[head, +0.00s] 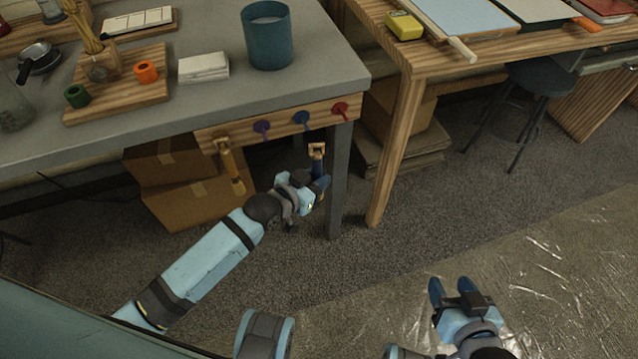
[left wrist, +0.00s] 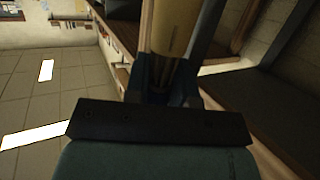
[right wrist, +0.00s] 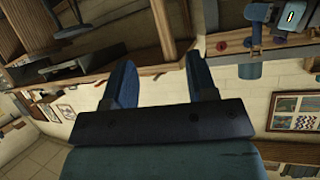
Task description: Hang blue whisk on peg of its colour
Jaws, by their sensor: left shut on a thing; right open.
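The blue whisk (head: 317,165) is upright in my left gripper (head: 316,184), with its tan wooden eyelet end on top and a blue part below. The blue peg (head: 301,118) is on the wooden rail (head: 285,123) along the grey table's front edge. The whisk's eyelet is below and slightly right of that peg in the head view, apart from it as far as I can tell. My right gripper (head: 452,284) is open and empty, low over the floor.
The rail also bears a purple peg (head: 262,127) and a red peg (head: 340,108). A yellowish whisk (head: 231,168) hangs at the rail's left end. The table leg (head: 338,190) stands close right of my left gripper. Cardboard boxes (head: 180,185) lie under the table.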

